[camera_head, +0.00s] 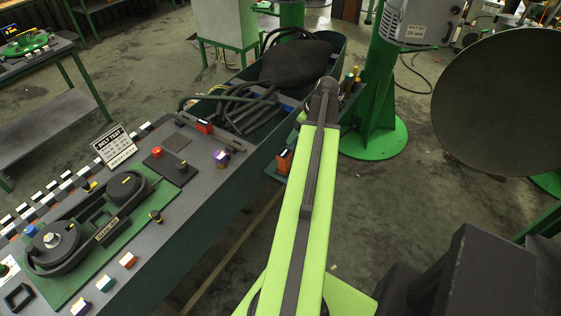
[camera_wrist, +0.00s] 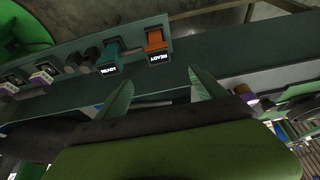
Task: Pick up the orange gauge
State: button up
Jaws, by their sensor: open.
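The orange gauge (camera_wrist: 156,42) stands in a narrow green rack (camera_wrist: 60,100) in the wrist view, with a dark label reading "READY" at its lower end. An orange piece that looks like it shows in the head view (camera_head: 284,160), on a ledge at the bench side, left of my arm. My gripper (camera_wrist: 160,76) is open and empty. Its two green fingers point toward the rack, and the orange gauge lies beyond the fingertips, roughly between them and apart from them. In the head view my arm hides the fingers.
A teal gauge (camera_wrist: 109,55) stands just left of the orange one. Dark round pieces and purple-and-white pieces (camera_wrist: 41,78) sit further left along the rack. In the head view, the workbench (camera_head: 232,180) holds a belt device (camera_head: 85,225) and a bin of dark parts. A green post (camera_head: 376,100) stands right of my arm.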

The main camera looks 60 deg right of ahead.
jog(key=b, duration=1.2)
send_near(285, 153)
jog(key=x, duration=0.5)
jog(key=shift+f, duration=0.25)
jog(key=shift+w+r+p, duration=0.1)
jog(key=shift+w+p, duration=0.05)
jog(key=shift+p, duration=0.15)
jog(key=b+x, duration=0.5)
jog(key=shift+f, duration=0.2)
jog(key=shift+r, duration=0.2)
grip_shut()
